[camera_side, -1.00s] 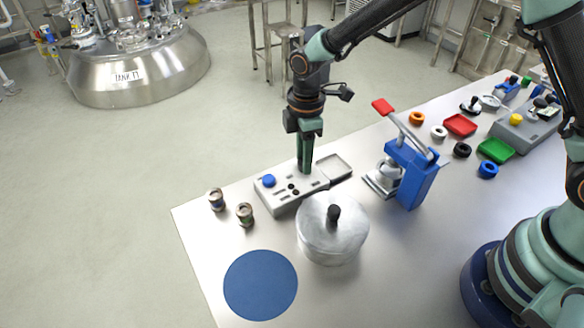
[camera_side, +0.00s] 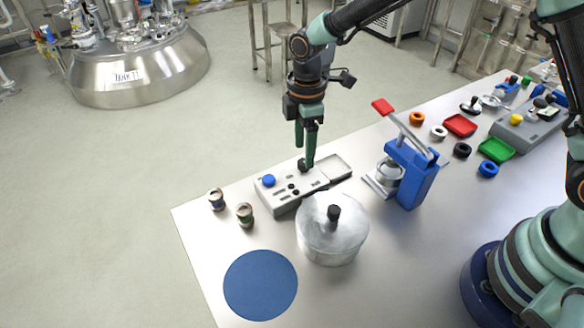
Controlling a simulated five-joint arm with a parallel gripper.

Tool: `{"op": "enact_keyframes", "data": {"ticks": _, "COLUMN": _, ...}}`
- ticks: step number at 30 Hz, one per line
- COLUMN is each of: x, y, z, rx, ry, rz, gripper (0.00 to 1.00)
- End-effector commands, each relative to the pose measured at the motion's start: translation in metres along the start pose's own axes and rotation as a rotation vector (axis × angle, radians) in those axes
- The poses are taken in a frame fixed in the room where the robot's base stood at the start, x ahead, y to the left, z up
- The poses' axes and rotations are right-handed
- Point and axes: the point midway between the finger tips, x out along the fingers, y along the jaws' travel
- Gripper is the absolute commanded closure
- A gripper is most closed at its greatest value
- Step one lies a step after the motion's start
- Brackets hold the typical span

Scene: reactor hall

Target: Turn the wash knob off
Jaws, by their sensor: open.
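A light grey control box (camera_side: 290,203) lies near the back edge of the table, with a blue round button (camera_side: 269,181) at its left end and small dark controls on its top. A black knob (camera_side: 303,165) stands on the box toward its right. I cannot read any label, so I cannot tell for certain that this is the wash knob, nor how it is set. My gripper (camera_side: 305,151) points down just above the black knob, open and with nothing held. One finger hangs close to the knob; whether it touches cannot be told.
A shallow tray (camera_side: 335,168) adjoins the box on the right. A lidded metal pot (camera_side: 332,240) stands close in front. Two small jars (camera_side: 245,214) are to the left, and a blue press (camera_side: 410,175) with a red-tipped lever to the right. A flat blue disc (camera_side: 260,285) lies in front.

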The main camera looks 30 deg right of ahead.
Motion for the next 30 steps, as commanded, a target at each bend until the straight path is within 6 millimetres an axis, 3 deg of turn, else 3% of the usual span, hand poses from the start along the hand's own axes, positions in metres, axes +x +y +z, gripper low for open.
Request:
{"op": "enact_keyframes", "data": {"ticks": 6, "x": -0.048, "y": 0.001, "z": -0.001, "rx": 0.000, "ry": 0.004, "rz": 0.005, "gripper": 0.34}}
{"op": "enact_keyframes", "data": {"ticks": 12, "x": -0.079, "y": 0.001, "z": -0.001, "rx": -0.001, "ry": 0.002, "rz": 0.004, "gripper": 0.34}}
{"op": "enact_keyframes", "data": {"ticks": 18, "x": -0.092, "y": 0.000, "z": 0.000, "rx": -0.001, "ry": 0.001, "rz": 0.002, "gripper": 0.34}}
{"op": "enact_keyframes", "data": {"ticks": 30, "x": -0.096, "y": 0.000, "z": 0.003, "rx": 0.017, "ry": 0.005, "rz": 0.007, "gripper": 0.34}}
